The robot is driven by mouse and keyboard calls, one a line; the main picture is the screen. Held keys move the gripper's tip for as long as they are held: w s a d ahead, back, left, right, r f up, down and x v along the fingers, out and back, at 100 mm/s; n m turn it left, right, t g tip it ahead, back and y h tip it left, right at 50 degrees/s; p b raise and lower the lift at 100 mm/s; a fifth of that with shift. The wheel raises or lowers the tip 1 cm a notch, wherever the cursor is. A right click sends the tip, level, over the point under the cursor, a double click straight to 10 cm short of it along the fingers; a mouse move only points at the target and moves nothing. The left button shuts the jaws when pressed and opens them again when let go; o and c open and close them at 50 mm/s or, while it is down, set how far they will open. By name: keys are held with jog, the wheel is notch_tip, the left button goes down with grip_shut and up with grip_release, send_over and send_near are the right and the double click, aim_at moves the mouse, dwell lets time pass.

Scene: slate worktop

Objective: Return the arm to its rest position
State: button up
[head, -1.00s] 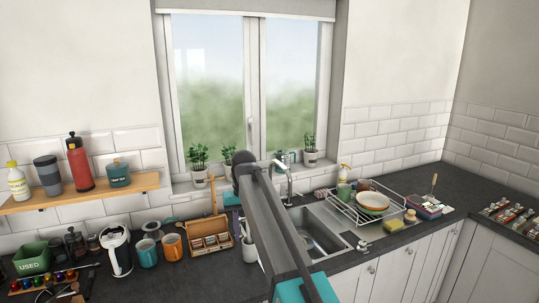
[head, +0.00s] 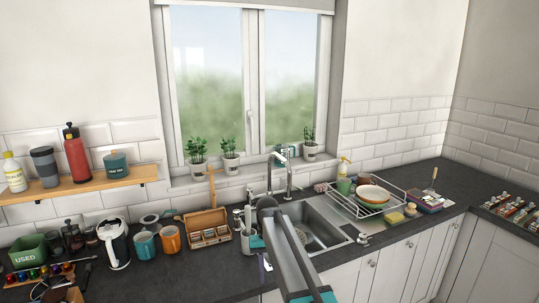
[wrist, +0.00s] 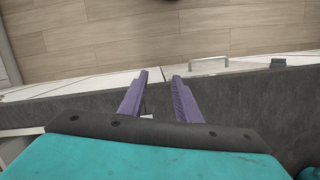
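My arm (head: 285,247) rises from the bottom of the head view, with its grey links in front of the sink. A teal part of it shows beside the links, low over the worktop. In the wrist view, my gripper (wrist: 160,82) has its two purple fingers apart, with nothing between them. The fingers point over the worktop's front edge toward the cabinet fronts and the floor.
The slate worktop (head: 195,278) holds a sink (head: 325,228), a dish rack (head: 350,205), a wooden box (head: 208,228), an orange mug (head: 170,239) and a white kettle (head: 115,245). A wooden shelf (head: 90,187) holds bottles. Wooden floor (wrist: 120,40) lies beyond the worktop edge.

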jog(key=s+d+f+m+g+b, duration=0.15)
jog(key=s+d+f, duration=0.25)
jog(key=s+f, duration=0.5)
jog(key=s+d+f+g+b, duration=0.15)
jog(key=s+d+f, duration=0.3)
jog(key=f, duration=0.75)
jog(key=s+d+f+g+b, duration=0.15)
jog(key=s+d+f, duration=0.25)
jog(key=s+f, duration=0.5)
jog(key=s+d+f+b, duration=0.2)
jog(key=s+f, duration=0.6)
jog(key=s, duration=0.3)
jog(key=s+d+f+t+b, duration=0.1)
jog(key=s+d+f+b, duration=0.1)
jog(key=s+f, duration=0.6)
jog(key=shift+s+d+f, duration=0.3)
jog(key=shift+s+f, duration=0.1)
jog(key=shift+s, duration=1.5)
